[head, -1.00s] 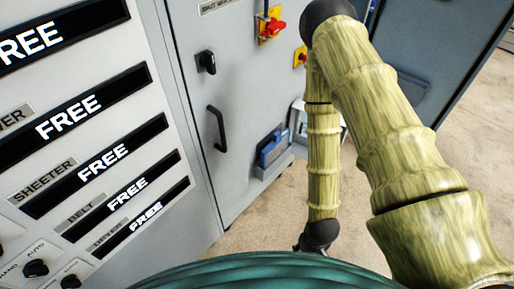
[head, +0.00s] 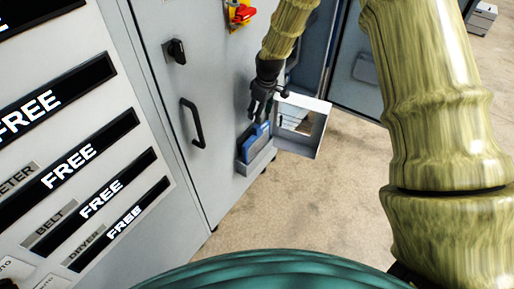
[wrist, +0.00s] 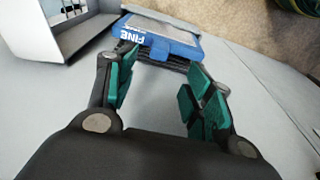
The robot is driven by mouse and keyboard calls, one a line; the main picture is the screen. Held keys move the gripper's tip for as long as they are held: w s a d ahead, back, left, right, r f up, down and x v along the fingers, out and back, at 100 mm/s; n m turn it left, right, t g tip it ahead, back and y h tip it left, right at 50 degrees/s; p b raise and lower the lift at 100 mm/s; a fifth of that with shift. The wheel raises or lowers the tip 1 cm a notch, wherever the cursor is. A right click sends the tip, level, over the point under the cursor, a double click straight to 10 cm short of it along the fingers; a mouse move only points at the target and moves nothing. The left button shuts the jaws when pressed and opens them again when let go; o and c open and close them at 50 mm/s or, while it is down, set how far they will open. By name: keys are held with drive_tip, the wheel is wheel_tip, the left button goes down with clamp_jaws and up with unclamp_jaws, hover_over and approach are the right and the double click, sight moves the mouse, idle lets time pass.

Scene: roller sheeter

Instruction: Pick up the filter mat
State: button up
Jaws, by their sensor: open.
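The filter mat (head: 254,143) is a blue-framed piece standing in a grey pocket (head: 260,163) low on the cabinet door. In the wrist view the filter mat (wrist: 178,38) lies just beyond the fingertips, with white lettering "FINE" on its edge and a paler face. My gripper (head: 263,100) is open and empty, just above the filter mat in the head view. In the wrist view my gripper (wrist: 160,78) has its green-padded fingers apart, pointing at the lettered edge. I cannot tell whether the fingers touch it. The mat's lower part is hidden by the pocket.
A white open frame (head: 308,127) juts out right of the pocket and also shows in the wrist view (wrist: 100,36). A black door handle (head: 193,124) and a red switch (head: 242,13) are on the cabinet door (head: 220,180). Bare floor lies to the right.

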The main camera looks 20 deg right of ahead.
sight(257, 126)
drive_tip(key=shift+w+a+f+p, duration=0.15)
drive_tip(key=shift+w+f, duration=0.1)
drive_tip(key=shift+f, duration=1.45)
drive_tip(key=shift+w+a+f+p, duration=0.15)
drive_tip(key=shift+w+f+p, duration=0.05)
drive_tip(key=shift+f, duration=1.45)
drive_tip(key=shift+w+a+f+p, duration=0.15)
drive_tip(key=shift+w+f, duration=0.1)
drive_tip(key=shift+f, duration=1.45)
clamp_jaws()
